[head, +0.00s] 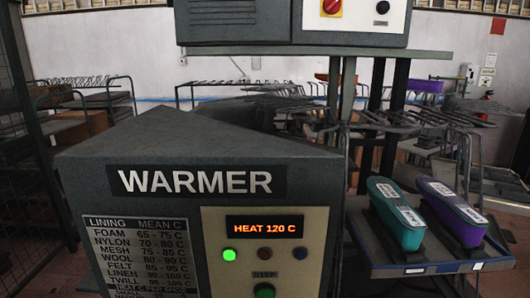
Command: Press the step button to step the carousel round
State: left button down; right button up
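The grey warmer (203,151) stands close in front, labelled WARMER. Its cream control panel (218,280) has a display (264,227) reading HEAT 120 C. Below the display are a lit green lamp (229,254), an unlit brownish lamp (264,254) and a dark blue lamp (299,253). The green step button (264,290) is under the word STEP, cut by the bottom edge of the head view. I cannot tell whether it is pressed. Dark metal arms and racks (400,117) spread behind the warmer; I cannot tell surely whether they are the carousel. Neither gripper is in view.
A teal shoe-shaped piece (398,214) and a purple one (452,212) rest on a tray (440,268) at the right. A grey box with a red switch (331,6) hangs above the warmer. A lining temperature chart (142,253) is on the warmer's front left.

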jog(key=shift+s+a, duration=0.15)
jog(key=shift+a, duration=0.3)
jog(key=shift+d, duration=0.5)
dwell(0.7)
